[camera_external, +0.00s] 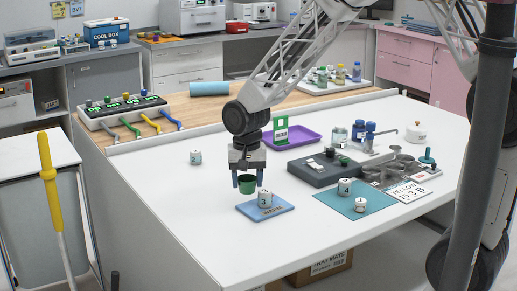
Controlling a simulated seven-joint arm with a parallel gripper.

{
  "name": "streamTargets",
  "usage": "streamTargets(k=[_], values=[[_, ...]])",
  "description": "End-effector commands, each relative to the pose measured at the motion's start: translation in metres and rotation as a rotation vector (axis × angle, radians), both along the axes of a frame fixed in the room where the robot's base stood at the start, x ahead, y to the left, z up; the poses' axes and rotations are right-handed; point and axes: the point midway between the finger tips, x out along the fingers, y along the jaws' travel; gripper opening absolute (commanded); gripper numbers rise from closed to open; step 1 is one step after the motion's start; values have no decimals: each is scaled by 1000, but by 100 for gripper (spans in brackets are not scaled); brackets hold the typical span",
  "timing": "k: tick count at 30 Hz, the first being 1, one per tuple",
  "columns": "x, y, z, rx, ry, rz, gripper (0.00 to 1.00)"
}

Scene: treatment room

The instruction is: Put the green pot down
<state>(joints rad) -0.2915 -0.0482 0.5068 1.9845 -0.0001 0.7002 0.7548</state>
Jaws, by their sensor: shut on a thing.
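The green pot (248,187) is a small dark green cup between the fingers of my gripper (249,178). My gripper points down and is shut on it. The pot appears upright, over or just behind the back left edge of a small blue mat (249,210). I cannot tell whether its base touches anything. The fingers partly cover the pot's sides.
A dark grey block (318,175), a purple tray (304,136) and a teal mat (338,203) with two white jars lie to the right. The white table's front left is clear.

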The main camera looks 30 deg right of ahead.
Motion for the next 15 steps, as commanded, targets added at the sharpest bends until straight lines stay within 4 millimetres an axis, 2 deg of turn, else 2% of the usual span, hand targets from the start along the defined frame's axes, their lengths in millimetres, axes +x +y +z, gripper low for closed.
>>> streamTargets(k=[1, 6, 10, 15], values=[[3, 10, -1, 0, 0, 15, 33], [10, 36, -4, 1, -1, 50, 33], [13, 50, -6, 1, -1, 69, 33], [16, 57, -7, 1, -1, 79, 33]])
